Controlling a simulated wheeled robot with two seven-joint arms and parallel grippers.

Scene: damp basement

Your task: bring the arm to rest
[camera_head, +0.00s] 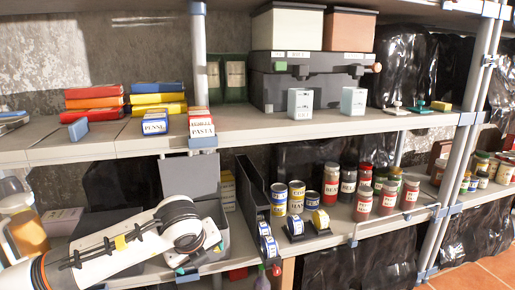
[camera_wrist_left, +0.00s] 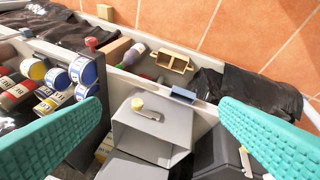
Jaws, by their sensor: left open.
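My left arm (camera_head: 120,245) reaches in from the lower left of the head view, in front of the lower shelf. Its wrist end is beside a grey metal box there. In the left wrist view my left gripper (camera_wrist_left: 160,105) has its two teal ribbed fingers spread wide, with nothing between them. Beyond the fingers is the open grey box (camera_wrist_left: 150,135), apart from them as far as I can see. My right gripper is in neither view.
The middle shelf (camera_head: 240,133) runs above the arm and holds pasta boxes (camera_head: 200,122) and a black case (camera_head: 310,80). Jars (camera_head: 363,203) and cans (camera_head: 296,196) crowd the lower shelf at right. Orange tiled floor (camera_wrist_left: 215,25) shows past the shelf edge.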

